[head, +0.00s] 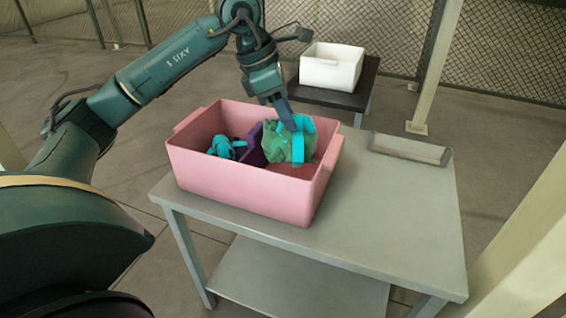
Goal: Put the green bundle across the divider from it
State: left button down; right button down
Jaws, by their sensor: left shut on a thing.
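A pink bin (235,189) stands on the grey table, with a purple divider (251,153) across its inside. The green bundle (275,145), with a bright cyan strap (298,148), is in the part of the bin right of the divider. My left gripper (287,118) reaches down from above and is shut on the bundle near its top. The fingertips are partly hidden by the strap. I cannot tell whether the bundle touches the bin floor. A blue and cyan bundle (224,148) lies left of the divider. My right gripper is not in view.
A grey metal bracket-like piece (410,149) lies at the table's back right. The table top (390,220) right of the bin is clear. A white bin (331,68) stands on a dark stand (340,98) behind. A pale post (435,65) rises beyond the table.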

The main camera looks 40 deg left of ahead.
aim_at(280, 125)
pick_arm(q)
notch_tip(280, 125, down, 5)
jog(key=shift+f+b, duration=0.1)
jog(key=shift+b, duration=0.5)
notch_tip(280, 125, down, 3)
jog(key=shift+f+b, duration=0.2)
jog(key=shift+b, duration=0.45)
jog(key=shift+f, duration=0.4)
jog(key=shift+r, duration=0.1)
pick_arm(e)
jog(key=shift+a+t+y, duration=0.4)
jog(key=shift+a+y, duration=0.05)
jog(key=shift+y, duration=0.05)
pick_arm(q)
jog(key=shift+f, duration=0.2)
jog(key=c, duration=1.1)
grip_release()
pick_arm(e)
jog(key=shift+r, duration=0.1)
